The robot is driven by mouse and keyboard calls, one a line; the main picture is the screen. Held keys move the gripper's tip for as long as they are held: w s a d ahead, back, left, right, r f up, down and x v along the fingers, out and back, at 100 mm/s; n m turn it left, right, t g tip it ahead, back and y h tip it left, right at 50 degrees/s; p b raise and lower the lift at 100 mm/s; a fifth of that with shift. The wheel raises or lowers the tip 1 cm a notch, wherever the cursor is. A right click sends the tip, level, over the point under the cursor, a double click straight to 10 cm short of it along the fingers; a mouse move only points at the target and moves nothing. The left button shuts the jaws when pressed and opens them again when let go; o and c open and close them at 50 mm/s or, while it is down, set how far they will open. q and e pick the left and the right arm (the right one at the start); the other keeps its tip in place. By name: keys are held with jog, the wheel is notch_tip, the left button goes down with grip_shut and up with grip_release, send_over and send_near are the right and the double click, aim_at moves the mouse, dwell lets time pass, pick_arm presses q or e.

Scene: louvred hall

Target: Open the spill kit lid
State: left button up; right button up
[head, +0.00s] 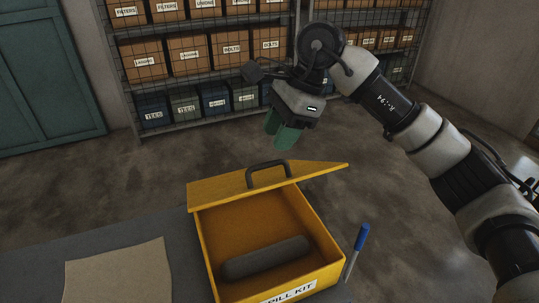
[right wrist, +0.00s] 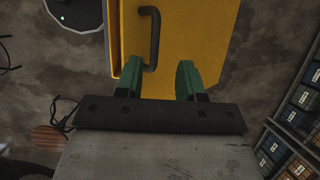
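The yellow spill kit (head: 325,277) is an open-topped box on the grey table, with a "SPILL KIT" label on its front. Its lid (head: 222,187) stands swung up at the far side, so the inside shows. A dark handle (head: 268,166) is on the lid. A dark grey roll (head: 265,259) lies inside. My right gripper (head: 280,130) hangs beyond and above the handle, its green fingers apart and empty. In the right wrist view, the yellow lid (right wrist: 195,35) and handle (right wrist: 153,38) show ahead of the open fingers. My left gripper is out of view.
A tan sheet (head: 118,273) lies on the table (head: 190,250) left of the box. A blue-capped pen (head: 357,250) is close to the box's right side. Shelves (head: 190,87) with labelled boxes and a teal cabinet (head: 40,80) stand behind. Bare floor lies between.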

jog(key=v, duration=0.5)
jog(key=shift+b, duration=0.35)
jog(key=shift+s, duration=0.1)
